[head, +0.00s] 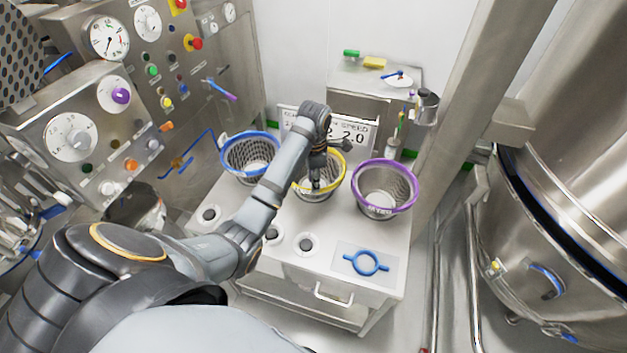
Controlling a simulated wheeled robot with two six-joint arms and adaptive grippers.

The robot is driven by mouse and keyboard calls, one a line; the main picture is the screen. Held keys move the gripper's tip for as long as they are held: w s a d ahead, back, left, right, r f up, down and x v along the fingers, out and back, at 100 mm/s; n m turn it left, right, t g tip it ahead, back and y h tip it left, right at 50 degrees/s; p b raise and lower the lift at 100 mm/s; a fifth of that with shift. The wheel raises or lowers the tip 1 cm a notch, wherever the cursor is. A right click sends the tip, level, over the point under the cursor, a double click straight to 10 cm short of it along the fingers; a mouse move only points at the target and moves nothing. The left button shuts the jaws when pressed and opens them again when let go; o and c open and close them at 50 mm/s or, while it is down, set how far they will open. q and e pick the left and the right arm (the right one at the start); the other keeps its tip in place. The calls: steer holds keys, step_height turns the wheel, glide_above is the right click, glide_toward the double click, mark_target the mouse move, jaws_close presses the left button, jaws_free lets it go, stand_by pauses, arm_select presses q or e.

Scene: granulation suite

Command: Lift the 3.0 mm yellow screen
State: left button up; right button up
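The yellow-rimmed mesh screen (337,183) stands on the grey cabinet top, between a blue-rimmed screen (237,157) and a purple-rimmed screen (385,188). My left arm reaches across from the lower left. My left gripper (316,184) points down over the yellow screen, with its fingertips at or inside the rim's opening. The wrist and forearm hide the left and back parts of the yellow rim. The fingers are small and dark, so I cannot tell whether they are open or touch the screen. My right gripper is out of view.
A sign reading 2.0 (352,134) stands behind the screens. Control panels (85,130) stand at left, a steel column (470,110) and large vessel (575,200) at right.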

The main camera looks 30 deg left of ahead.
arm_select(q)
steer(key=f, duration=0.3)
steer(key=shift+w+p, duration=0.25)
steer(key=shift+p, duration=0.05)
steer(key=shift+f, duration=0.1)
steer(key=shift+s, duration=0.1)
steer(key=c, duration=0.4)
jaws_close()
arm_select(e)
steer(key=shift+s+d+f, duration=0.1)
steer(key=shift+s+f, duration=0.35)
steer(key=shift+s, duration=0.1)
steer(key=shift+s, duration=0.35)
